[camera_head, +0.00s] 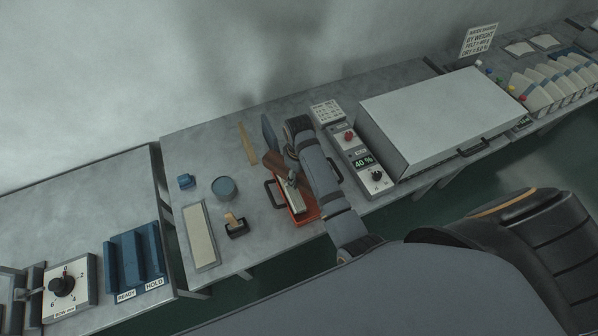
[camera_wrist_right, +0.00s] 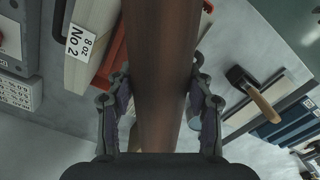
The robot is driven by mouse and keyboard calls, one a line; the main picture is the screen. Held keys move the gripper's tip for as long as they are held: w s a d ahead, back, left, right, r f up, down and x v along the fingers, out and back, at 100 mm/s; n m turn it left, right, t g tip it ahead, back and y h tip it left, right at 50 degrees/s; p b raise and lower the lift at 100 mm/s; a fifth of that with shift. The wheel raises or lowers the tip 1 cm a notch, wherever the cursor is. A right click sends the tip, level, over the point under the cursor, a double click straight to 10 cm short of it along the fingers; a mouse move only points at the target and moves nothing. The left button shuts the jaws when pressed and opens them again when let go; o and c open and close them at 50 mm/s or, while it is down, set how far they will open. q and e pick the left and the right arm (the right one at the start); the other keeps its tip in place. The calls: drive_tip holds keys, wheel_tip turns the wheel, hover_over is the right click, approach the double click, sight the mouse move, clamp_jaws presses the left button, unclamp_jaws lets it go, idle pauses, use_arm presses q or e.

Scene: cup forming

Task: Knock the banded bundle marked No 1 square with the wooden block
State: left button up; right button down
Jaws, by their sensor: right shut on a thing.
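My right gripper (camera_wrist_right: 160,88) is shut on a dark brown wooden block (camera_wrist_right: 160,45), which fills the space between its fingers in the right wrist view. In the head view the block (camera_head: 273,160) shows beside the right gripper (camera_head: 291,177), over an orange tray (camera_head: 309,216). A pale bundle (camera_head: 295,203) stands in the tray, partly hidden by the gripper and arm. In the right wrist view a pale bundle has a tag (camera_wrist_right: 80,40) reading "8 oz No 2". No mark reading No 1 is legible. Whether the block touches a bundle cannot be told. My left gripper is not in view.
Left of the tray are a wooden-handled tool (camera_head: 235,224), a blue-grey round tin (camera_head: 224,188) and a long pale board (camera_head: 199,236). A control box (camera_head: 364,163) reading 40 % and a large grey press-like box (camera_head: 430,115) stand right.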

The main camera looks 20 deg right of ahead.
drive_tip(key=shift+f, duration=0.3)
wheel_tip(320, 180, down, 3)
drive_tip(key=shift+r+b, duration=0.1)
drive_tip(key=shift+b, duration=0.45)
drive_tip(key=shift+w+r+p, duration=0.1)
drive_tip(key=shift+r+p, duration=0.5)
drive_tip(key=shift+r, duration=1.2)
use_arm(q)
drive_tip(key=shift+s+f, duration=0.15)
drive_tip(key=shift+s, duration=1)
